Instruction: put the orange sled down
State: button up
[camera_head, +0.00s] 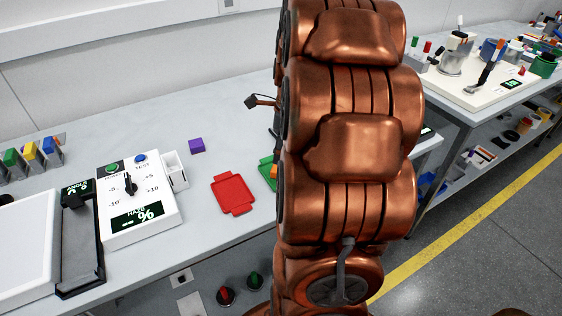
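A small orange patch (276,171) shows at the left edge of my copper arm, by the green tray (266,168). It may be part of the orange sled; most of it is hidden behind the arm. The green tray lies on the grey bench and is also largely hidden. My gripper is mostly behind my arm; only small dark parts (275,134) show at the arm's left edge, above the green tray. Whether its fingers are open, shut or holding the sled cannot be seen.
A red tray (232,193) lies empty left of the green one. A purple block (197,145), a white haze tester (137,200) and a small white bin (174,170) stand further left. Coloured pieces sit in a holder (20,167) at far left. Bench behind the trays is clear.

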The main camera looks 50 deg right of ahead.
jog(key=shift+r, duration=2.7)
jog(key=s+a+f+n+g, duration=0.1)
jog(key=s+a+n, duration=0.1)
jog(key=a+n, duration=0.6)
jog(key=s+a+f+n, duration=0.1)
jog(key=s+a+n, duration=0.1)
jog(key=a+n, duration=0.55)
jog(key=s+a+f+n+g, duration=0.1)
jog(key=s+a+f+n, duration=0.1)
jog(key=s+a+n, duration=0.4)
jog(key=s+a+f+n+g, duration=0.1)
jog(key=s+a+f+n, duration=0.1)
jog(key=s+a+n, duration=0.4)
jog(key=n, duration=0.3)
jog(key=shift+s+a+f+h+b, duration=0.2)
jog(key=shift+a+f+h+b, duration=0.1)
jog(key=shift+f, duration=0.1)
